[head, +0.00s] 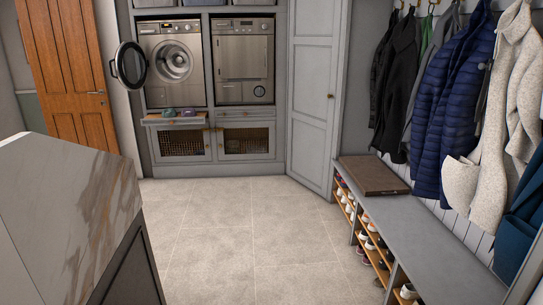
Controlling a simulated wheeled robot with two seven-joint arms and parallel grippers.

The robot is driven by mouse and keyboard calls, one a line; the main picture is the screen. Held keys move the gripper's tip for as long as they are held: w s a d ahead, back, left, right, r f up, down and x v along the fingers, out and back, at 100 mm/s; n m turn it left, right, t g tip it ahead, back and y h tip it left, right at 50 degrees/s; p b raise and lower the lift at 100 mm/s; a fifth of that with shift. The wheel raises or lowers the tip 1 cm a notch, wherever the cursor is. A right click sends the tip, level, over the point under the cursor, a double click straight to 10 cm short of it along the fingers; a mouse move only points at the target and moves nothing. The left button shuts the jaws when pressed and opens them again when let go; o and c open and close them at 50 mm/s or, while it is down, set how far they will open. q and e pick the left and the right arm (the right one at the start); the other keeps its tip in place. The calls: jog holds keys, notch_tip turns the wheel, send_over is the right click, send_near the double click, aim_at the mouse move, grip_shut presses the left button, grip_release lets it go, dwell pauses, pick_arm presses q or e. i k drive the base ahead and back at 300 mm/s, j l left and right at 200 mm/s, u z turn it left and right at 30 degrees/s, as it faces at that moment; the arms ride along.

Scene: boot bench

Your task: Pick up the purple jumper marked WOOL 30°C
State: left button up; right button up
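Two small folded-looking items lie on the pull-out shelf (152,122) below the washing machine. The left item (168,112) and the right item (188,112) show greenish and purplish tones. They are too small to tell whether either is the purple jumper, and no WOOL 30°C mark can be read. Neither of my grippers is in view.
The washing machine (172,60) has its round door (130,64) swung open to the left. A dryer (243,62) stands beside it. A marble counter (65,200) is at front left, a bench (440,245) with shoes below and coats above at right. The tiled floor (240,230) between is clear.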

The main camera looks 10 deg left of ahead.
aim_at(191, 112)
jog(key=i+u, duration=0.15)
jog(key=i, duration=0.55)
jog(key=i+l+u, duration=0.2)
jog(key=i, duration=1.95)
jog(key=i+u, duration=0.15)
jog(key=i, duration=0.6)
jog(key=i+l+u, duration=0.15)
jog(key=i, duration=0.55)
jog(key=i+j+u, duration=0.1)
jog(key=i+u, duration=0.35)
jog(key=i, duration=0.25)
jog(key=i+l+u, duration=0.1)
jog(key=i+u, duration=0.35)
jog(key=i, duration=0.25)
jog(key=i+j+z, duration=0.1)
jog(key=i, duration=0.4)
jog(key=i+j+z, duration=0.1)
jog(key=i, duration=0.4)
jog(key=i+j+z, duration=0.65)
jog(key=i+j, duration=0.15)
jog(key=i+j+z, duration=0.35)
jog(key=j, duration=0.25)
jog(key=k, duration=0.05)
